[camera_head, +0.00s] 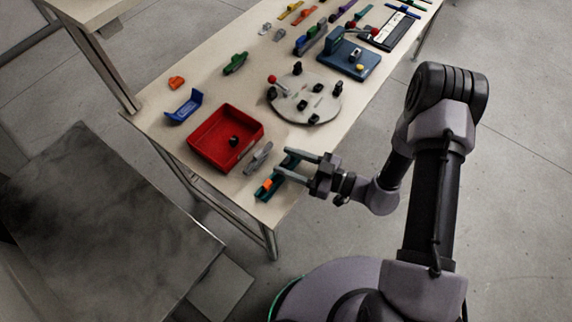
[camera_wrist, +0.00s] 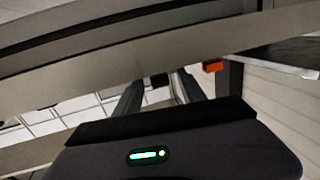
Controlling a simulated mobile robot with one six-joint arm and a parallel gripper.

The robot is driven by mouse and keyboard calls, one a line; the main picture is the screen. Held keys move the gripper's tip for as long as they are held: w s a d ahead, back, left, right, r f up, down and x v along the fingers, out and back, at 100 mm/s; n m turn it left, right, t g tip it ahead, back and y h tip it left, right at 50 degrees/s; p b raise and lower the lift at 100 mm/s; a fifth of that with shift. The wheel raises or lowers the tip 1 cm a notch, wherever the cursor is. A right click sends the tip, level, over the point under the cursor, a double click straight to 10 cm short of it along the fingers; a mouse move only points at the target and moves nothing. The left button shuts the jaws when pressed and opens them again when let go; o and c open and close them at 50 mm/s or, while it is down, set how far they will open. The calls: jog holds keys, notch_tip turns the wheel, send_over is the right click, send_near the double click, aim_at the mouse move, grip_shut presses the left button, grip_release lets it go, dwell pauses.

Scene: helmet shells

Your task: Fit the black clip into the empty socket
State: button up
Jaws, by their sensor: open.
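A small black clip (camera_head: 234,141) lies in the red tray (camera_head: 190,143) near the table's front left. A pale round plate (camera_head: 322,111) behind my gripper carries several black pieces and a red-knobbed lever (camera_head: 272,79). I cannot make out the empty socket at this size. My gripper (camera_head: 283,161) is open, with its fingers pointing left over the table's near end, right of the tray and apart from the clip. In the wrist view its two fingers (camera_wrist: 160,92) are spread, with a small dark shape between them that I cannot identify.
A grey piece (camera_head: 258,158) lies between tray and gripper. A dark green holder with an orange piece (camera_head: 268,185) is just below the fingers; orange also shows in the wrist view (camera_wrist: 212,67). A blue bracket (camera_head: 184,107) and blue fixture (camera_head: 349,59) stand farther back.

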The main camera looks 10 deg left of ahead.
jog(key=shift+w+a, duration=0.1)
jog(key=shift+a, duration=0.4)
grip_shut()
jog(key=shift+r, duration=0.1)
